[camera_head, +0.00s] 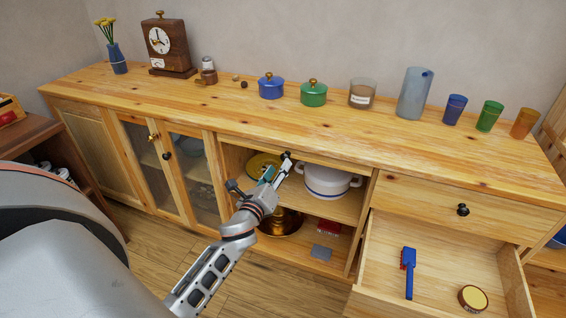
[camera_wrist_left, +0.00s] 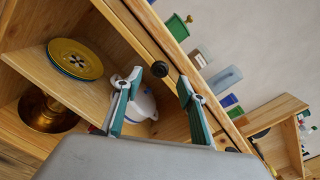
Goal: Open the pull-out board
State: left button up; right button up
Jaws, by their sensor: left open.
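The pull-out board (camera_head: 328,161) is the thin wooden strip under the countertop, above the open shelf. It looks flush with the cabinet front. Its dark round knob (camera_wrist_left: 160,69) shows in the left wrist view, between and just beyond the fingertips. The knob also shows in the head view (camera_head: 286,155), partly behind the fingers. My left gripper (camera_head: 280,168) is open in front of the shelf, close to the knob; its two teal-padded fingers (camera_wrist_left: 159,82) are spread apart. Contact with the knob cannot be made out. My right gripper is not in view.
Below the board, the open shelf holds a yellow plate (camera_head: 262,164) and a white pot (camera_head: 326,182). An open drawer (camera_head: 380,262) juts out at the right, with a blue brush (camera_head: 409,272) and round tin (camera_head: 473,298). Pots and cups line the countertop (camera_head: 205,101).

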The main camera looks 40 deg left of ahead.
aim_at(284, 159)
pick_arm(q)
jog(key=shift+x, duration=2.35)
grip_shut()
